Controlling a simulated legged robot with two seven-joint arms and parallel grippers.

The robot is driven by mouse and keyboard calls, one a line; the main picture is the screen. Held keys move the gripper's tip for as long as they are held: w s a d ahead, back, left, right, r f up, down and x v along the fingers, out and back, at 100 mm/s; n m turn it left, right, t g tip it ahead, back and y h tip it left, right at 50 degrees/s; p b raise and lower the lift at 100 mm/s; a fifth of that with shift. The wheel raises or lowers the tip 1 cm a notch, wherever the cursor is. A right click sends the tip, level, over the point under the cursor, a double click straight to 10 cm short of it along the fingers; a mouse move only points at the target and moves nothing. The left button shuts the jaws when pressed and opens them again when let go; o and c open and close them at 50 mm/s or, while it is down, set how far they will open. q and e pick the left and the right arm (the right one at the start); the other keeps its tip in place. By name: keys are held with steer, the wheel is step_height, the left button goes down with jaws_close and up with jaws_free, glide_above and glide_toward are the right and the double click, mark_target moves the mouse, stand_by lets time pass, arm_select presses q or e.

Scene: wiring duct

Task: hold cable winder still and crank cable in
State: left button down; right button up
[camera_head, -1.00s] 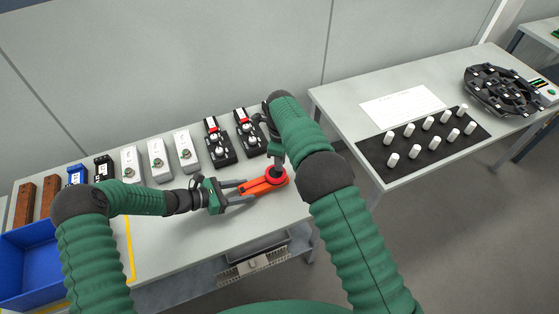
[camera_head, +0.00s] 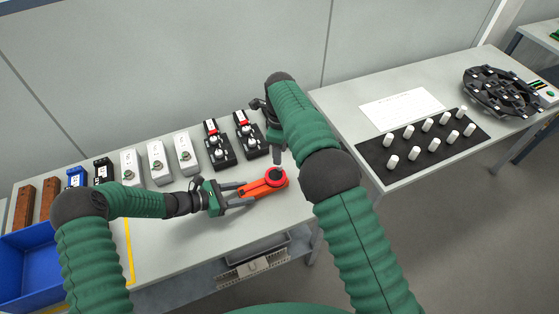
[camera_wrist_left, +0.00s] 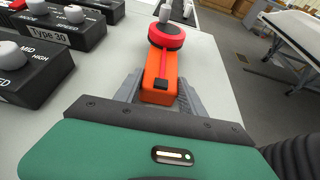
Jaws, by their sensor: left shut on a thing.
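The cable winder (camera_head: 262,186) has an orange body and a round red drum with a dark centre. It lies on the grey bench near its right end. My left gripper (camera_head: 243,193) is shut on the orange body, one finger on each side. In the left wrist view, the winder (camera_wrist_left: 160,75) points away between the fingers, and a grey knob (camera_wrist_left: 165,12) stands above its red drum. My right gripper (camera_head: 277,152) is above and just behind the drum, apart from it. The right forearm hides much of it, so its jaw opening is unclear.
Black switch boxes (camera_head: 218,147) and pale boxes (camera_head: 157,162) line the back of the bench. A blue bin (camera_head: 28,262) is at the left. A second table at the right holds a black mat (camera_head: 415,150) with white pegs. The bench in front of the winder is clear.

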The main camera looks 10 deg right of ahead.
step_height(320, 180, up, 6)
steer(key=shift+f, duration=0.1)
arm_select(q)
steer(key=c, duration=0.6)
jaws_free()
